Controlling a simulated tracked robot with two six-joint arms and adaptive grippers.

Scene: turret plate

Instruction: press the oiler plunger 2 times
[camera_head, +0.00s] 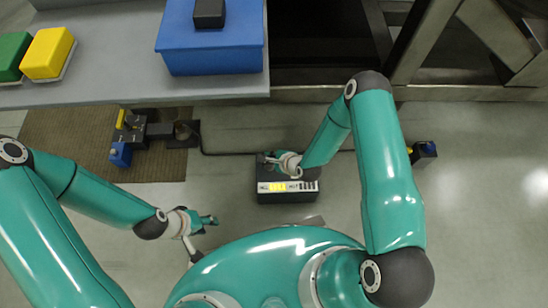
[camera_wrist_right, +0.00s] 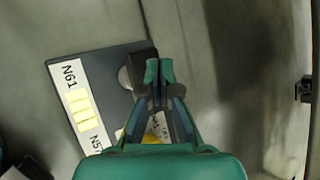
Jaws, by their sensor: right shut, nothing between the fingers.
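A dark box (camera_head: 288,196) with a white-and-yellow label lies on the floor in the middle of the head view. In the right wrist view the box (camera_wrist_right: 112,62) shows a label with "N61" and "N57". A round grey knob (camera_wrist_right: 125,78) on it is partly hidden by my gripper; I cannot tell for certain whether it is the oiler plunger. My right gripper (camera_wrist_right: 158,72) is shut and empty, over the box beside the knob; contact is unclear. In the head view this gripper (camera_head: 268,160) is at the box's far left corner. My left gripper (camera_head: 212,219) is left of the box, its jaws unclear.
A grey bench (camera_head: 120,92) at the back holds a blue box (camera_head: 212,60), a yellow block (camera_head: 47,53) and a green block (camera_head: 11,55). Dark devices (camera_head: 158,130) stand at a brown mat (camera_head: 60,150). A small dark unit (camera_head: 424,152) stands at right. A cable runs along the floor.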

